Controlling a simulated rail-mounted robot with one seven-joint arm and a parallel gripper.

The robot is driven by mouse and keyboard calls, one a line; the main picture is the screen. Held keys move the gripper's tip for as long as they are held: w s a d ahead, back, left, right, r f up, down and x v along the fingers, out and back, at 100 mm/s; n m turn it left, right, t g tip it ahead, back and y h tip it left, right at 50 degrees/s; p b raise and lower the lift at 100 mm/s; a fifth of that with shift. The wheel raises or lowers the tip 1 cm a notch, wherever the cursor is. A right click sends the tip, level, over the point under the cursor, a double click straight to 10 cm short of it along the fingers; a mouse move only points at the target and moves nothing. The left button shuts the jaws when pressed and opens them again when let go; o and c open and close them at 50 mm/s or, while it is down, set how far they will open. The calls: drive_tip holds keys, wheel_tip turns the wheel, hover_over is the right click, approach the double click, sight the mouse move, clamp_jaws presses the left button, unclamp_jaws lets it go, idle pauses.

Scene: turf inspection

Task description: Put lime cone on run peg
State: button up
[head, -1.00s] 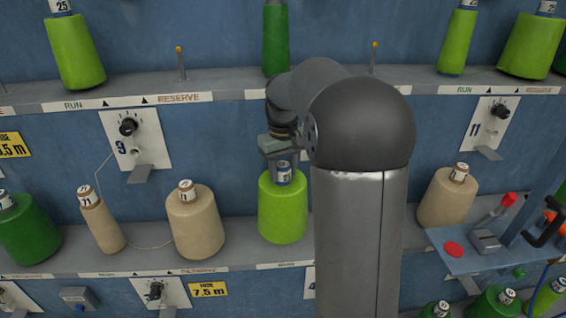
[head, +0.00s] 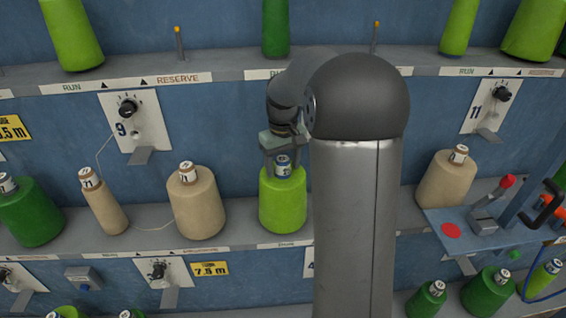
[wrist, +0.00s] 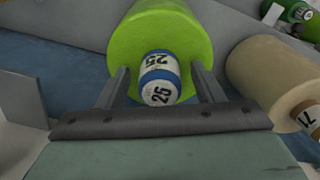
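The lime cone (head: 283,203), with a white and blue tube top marked 25, stands upright at the lower shelf, left of my arm. In the wrist view the lime cone (wrist: 185,38) lies straight ahead. My gripper (head: 283,166) is over its top. In the wrist view my gripper (wrist: 160,72) has one finger on each side of the tube top, with a visible gap on both sides, so it looks open. Any peg under the lime cone is hidden by the cone. The sign below it is partly hidden by my arm.
A tan cone (head: 197,204) stands close to the left, joined by yarn to a slimmer tan cone (head: 104,204). Another tan cone (head: 446,180) is to the right. Bare pegs (head: 179,44) (head: 375,38) stand on the upper shelf. A blue stand with a red button (head: 451,230) is at right.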

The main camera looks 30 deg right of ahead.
drive_tip(key=shift+r, duration=0.1)
wheel_tip(320, 180, up, 12)
drive_tip(key=s+a+f, duration=0.4)
drive_tip(key=s+a, duration=0.1)
drive_tip(key=s, duration=0.3)
drive_tip(key=s+a+f, duration=0.5)
drive_tip(key=s, duration=0.4)
drive_tip(key=s+a+f, duration=0.4)
drive_tip(key=s+f, duration=0.1)
drive_tip(key=s, duration=0.3)
drive_tip(key=shift+s+a+t+b, duration=0.15)
drive_tip(key=shift+a+t+b, duration=0.25)
